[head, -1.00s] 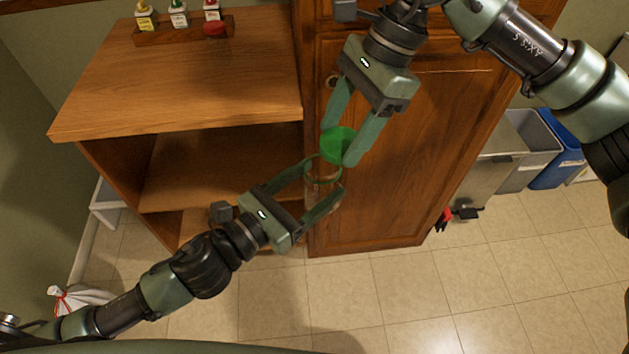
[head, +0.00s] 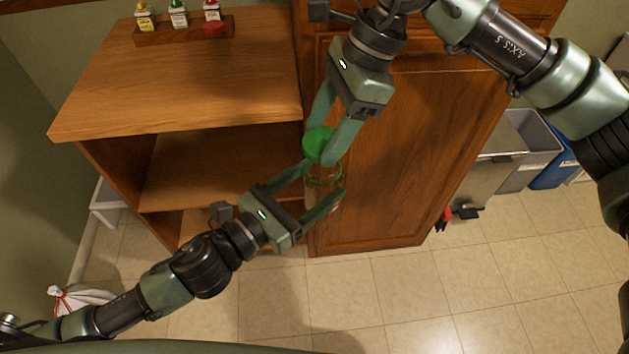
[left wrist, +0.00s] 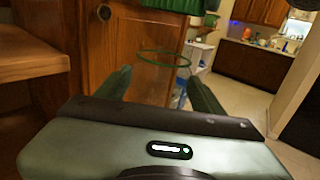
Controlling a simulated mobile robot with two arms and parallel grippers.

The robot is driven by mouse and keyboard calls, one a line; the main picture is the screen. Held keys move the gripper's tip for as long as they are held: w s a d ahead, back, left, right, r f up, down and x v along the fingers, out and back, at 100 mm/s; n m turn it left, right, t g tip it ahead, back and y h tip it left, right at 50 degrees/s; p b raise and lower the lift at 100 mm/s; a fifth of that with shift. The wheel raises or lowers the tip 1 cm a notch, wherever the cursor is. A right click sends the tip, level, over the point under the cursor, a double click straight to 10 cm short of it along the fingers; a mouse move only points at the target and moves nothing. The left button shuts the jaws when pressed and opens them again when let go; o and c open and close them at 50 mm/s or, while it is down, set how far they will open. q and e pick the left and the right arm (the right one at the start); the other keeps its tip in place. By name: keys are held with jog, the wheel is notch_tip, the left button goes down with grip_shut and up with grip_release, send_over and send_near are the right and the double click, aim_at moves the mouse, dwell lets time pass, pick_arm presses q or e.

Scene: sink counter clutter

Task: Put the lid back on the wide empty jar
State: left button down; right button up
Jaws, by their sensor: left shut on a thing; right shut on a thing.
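The wide jar (head: 323,187) is clear glass with a green ring at its rim, and looks empty. My left gripper (head: 325,182) is shut on it and holds it in the air in front of the cabinet. The jar also shows between the fingers in the left wrist view (left wrist: 161,75). The green lid (head: 318,142) is between the fingers of my right gripper (head: 317,148), which is shut on it. In the head view the lid appears just above the jar's rim, a little to the left. In the left wrist view the lid (left wrist: 172,5) is at the top edge, apart from the rim.
A wooden shelf unit (head: 200,85) stands at the left, with several small bottles in a wooden rack (head: 185,31) on top. A wooden cabinet door (head: 400,160) is behind the jar. Bins stand at the right.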

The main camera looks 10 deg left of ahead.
aim_at(325, 142)
jog(key=shift+f, duration=0.8)
jog(key=shift+r, duration=0.1)
jog(key=shift+f, duration=0.85)
jog(key=shift+f, duration=0.6)
